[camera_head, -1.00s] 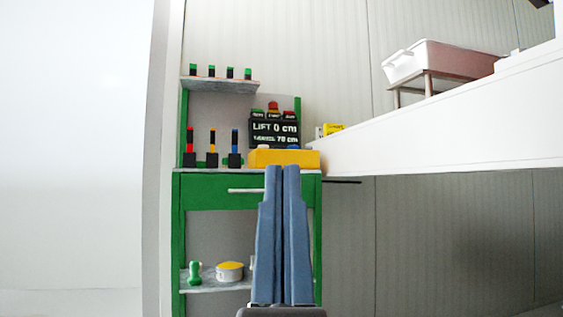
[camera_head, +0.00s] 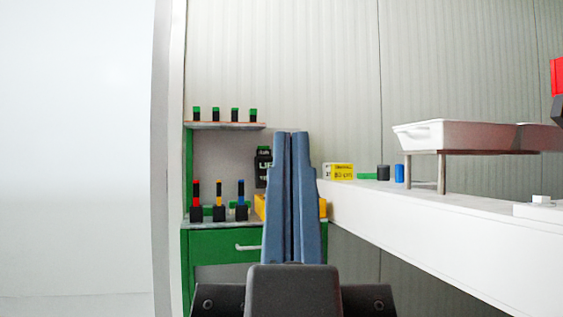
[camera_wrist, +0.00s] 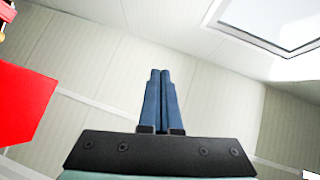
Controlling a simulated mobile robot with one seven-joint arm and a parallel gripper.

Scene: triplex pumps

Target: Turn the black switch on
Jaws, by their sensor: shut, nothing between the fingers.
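My gripper (camera_head: 291,136) is shut and empty, with its two blue fingers side by side and pointing up in the head view. It stands in front of the green shelf unit's right side and hides part of a black sign (camera_head: 263,168) and a yellow box (camera_head: 260,207). The fingers also show in the wrist view (camera_wrist: 160,74), against the bare wall panels and touching nothing. I cannot surely pick out the black switch. A small black cylinder (camera_head: 383,173) stands on the white bench, right of the gripper, and may not be a switch.
The green shelf unit (camera_head: 215,245) holds several green-topped pieces above and three coloured sticks in black bases below. The long white bench (camera_head: 400,213) carries a yellow block (camera_head: 343,171), a blue cylinder (camera_head: 399,174) and a white tray (camera_head: 450,135). A red thing (camera_wrist: 22,105) is at the wrist view's left.

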